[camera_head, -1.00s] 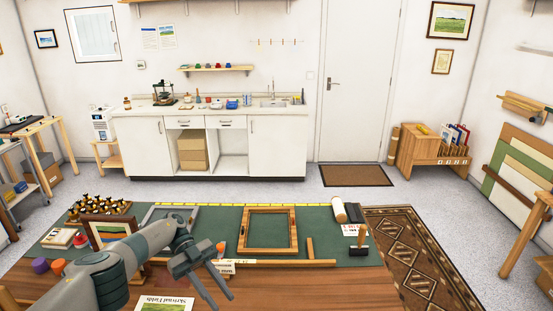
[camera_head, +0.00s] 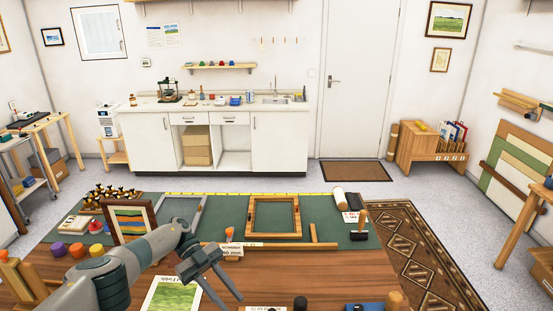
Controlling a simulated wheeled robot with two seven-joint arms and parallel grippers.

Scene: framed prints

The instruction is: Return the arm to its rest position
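My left arm comes in from the lower left over the worktable (camera_head: 350,275). Its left gripper (camera_head: 222,290) points down and to the right, its two dark fingers spread apart with nothing between them. It is above the brown front part of the table, just right of a green landscape print (camera_head: 172,295). My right arm and gripper are not in view.
A green mat (camera_head: 225,222) holds a wooden frame (camera_head: 274,216), a grey frame (camera_head: 183,207) and a mallet (camera_head: 360,228). A striped framed picture (camera_head: 130,222) stands upright close behind my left arm. Coloured jars (camera_head: 77,250) stand at left.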

